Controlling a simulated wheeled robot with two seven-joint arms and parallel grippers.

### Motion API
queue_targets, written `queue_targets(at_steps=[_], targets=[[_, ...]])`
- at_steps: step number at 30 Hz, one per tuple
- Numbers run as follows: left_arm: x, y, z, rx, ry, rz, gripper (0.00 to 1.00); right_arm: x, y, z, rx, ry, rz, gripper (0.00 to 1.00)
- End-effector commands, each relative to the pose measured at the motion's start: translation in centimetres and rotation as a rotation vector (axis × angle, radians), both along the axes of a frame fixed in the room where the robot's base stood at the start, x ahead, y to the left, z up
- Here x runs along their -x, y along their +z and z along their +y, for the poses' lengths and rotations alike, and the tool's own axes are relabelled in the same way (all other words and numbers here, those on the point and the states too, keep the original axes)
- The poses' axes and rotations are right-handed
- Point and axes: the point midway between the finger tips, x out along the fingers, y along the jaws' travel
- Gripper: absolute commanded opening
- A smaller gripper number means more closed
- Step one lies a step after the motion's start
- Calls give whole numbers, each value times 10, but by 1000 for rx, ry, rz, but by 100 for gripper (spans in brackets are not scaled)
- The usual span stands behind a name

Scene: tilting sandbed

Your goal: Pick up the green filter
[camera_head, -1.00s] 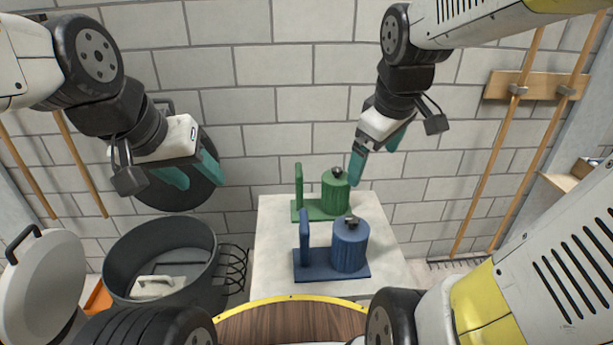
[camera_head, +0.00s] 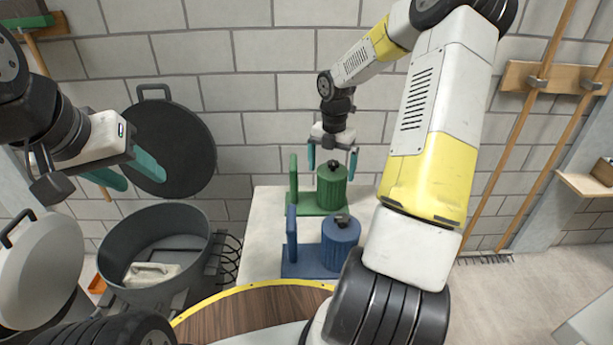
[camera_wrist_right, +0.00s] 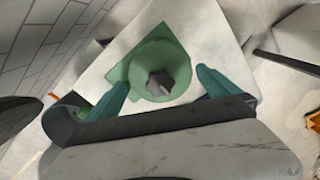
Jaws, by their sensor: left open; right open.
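The green filter (camera_head: 331,186) is a ribbed cylinder with a dark knob on top. It stands upright on a green base with an upright green plate (camera_head: 294,180) at its left, at the back of a pale table. My right gripper (camera_head: 332,168) is open above it, one finger on each side of the knob in the head view. In the right wrist view the filter (camera_wrist_right: 160,70) lies between and just beyond the open fingers (camera_wrist_right: 160,90); contact cannot be told. My left gripper (camera_head: 135,178) is open and empty at the left, before the wall.
A blue filter (camera_head: 341,245) on a blue base stands in front of the green one on the pale table (camera_head: 262,210). A dark round bin (camera_head: 122,245) stands left, with a dark lid (camera_head: 170,150) upright behind it. A round wooden top (camera_head: 255,312) is nearest.

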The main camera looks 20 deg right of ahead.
Motion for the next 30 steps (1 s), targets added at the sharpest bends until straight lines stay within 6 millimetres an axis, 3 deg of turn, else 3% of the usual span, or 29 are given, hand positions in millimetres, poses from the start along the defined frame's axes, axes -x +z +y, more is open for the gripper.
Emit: queue_targets(at_steps=[13,21,30], targets=[[0,0,0,0,0,0,48,-1,-55,-2,-1,-1,3,100],[0,0,0,0,0,0,48,-1,-60,-2,0,-2,-1,100],[0,0,0,0,0,0,48,-1,-60,-3,0,-3,-1,41]])
